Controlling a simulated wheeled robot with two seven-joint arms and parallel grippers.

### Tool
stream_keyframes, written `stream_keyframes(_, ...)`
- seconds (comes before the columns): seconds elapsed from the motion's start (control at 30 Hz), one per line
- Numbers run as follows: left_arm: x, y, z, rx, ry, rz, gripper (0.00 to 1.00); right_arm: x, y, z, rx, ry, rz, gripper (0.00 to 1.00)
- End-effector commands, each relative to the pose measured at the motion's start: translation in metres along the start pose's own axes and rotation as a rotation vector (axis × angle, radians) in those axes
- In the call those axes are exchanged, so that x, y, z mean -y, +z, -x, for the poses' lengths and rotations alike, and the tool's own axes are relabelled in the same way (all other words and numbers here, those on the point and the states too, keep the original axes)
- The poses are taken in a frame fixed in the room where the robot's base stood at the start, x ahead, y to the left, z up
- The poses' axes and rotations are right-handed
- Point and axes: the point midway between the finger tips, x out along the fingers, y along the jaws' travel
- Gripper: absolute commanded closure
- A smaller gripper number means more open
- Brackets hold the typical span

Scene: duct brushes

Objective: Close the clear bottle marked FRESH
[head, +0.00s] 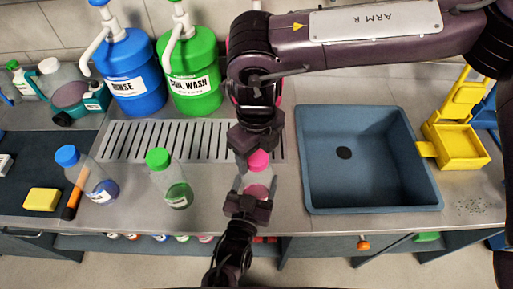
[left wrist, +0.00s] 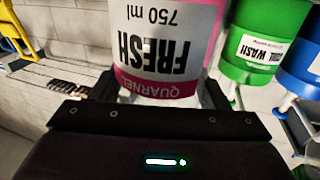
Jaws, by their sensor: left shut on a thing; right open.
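The clear bottle marked FRESH (head: 258,181) stands at the counter's front, left of the sink. Its pink and white label (left wrist: 168,45) fills the upper middle of the left wrist view. My left gripper (head: 248,196) is shut on the bottle's body from the front. A pink cap (head: 259,160) shows at the top of the bottle; I cannot tell whether it is seated on the neck. My right gripper (head: 252,148) comes down from above and is open right at the cap, hiding part of it.
A green-capped bottle (head: 175,190) and a blue-capped bottle (head: 103,187) stand to the left. Blue (head: 132,85) and green (head: 192,85) pump jugs stand behind a slotted drain (head: 140,141). The blue-grey sink (head: 400,180) and a yellow holder (head: 462,145) are at right.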

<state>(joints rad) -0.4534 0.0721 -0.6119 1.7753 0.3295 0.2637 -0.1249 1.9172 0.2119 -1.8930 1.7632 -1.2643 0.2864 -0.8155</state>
Motion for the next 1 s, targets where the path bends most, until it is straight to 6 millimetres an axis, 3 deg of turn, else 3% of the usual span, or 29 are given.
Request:
stream_keyframes(0.07, 0.0, 0.0, 0.0, 0.0, 0.0, 0.0, 0.94, 0.0, 0.0, 0.0001, 0.0, 0.0, 0.0, 0.39)
stream_keyframes(0.4, -0.0001, 0.0, 0.0, 0.0, 0.0, 0.0, 0.94, -0.0001, -0.0001, 0.0003, 0.0, 0.0, 0.0, 0.82)
stream_keyframes(0.6, -0.0001, 0.0, 0.0, 0.0, 0.0, 0.0, 0.94, -0.0002, 0.0, 0.0003, 0.0, 0.001, -0.009, 0.82)
stream_keyframes(0.63, -0.0001, 0.0, 0.0, 0.0, 0.0, 0.0, 0.94, -0.0002, 0.0, 0.0003, 0.0, 0.001, -0.009, 0.52)
stream_keyframes(0.7, -0.0001, 0.0, 0.0, 0.0, 0.0, 0.0, 0.94, -0.0002, 0.0, 0.0003, 0.0, 0.001, -0.009, 0.43)
stream_keyframes(0.8, -0.0001, 0.0001, 0.0, 0.0, 0.0, 0.0, 0.94, -0.0002, 0.0, 0.0003, 0.0, 0.0, -0.009, 0.3)
stream_keyframes(1.0, -0.0001, 0.0001, 0.0, 0.0, 0.0, 0.0, 0.94, -0.0001, 0.0, 0.0003, 0.0, 0.0, -0.009, 0.3)
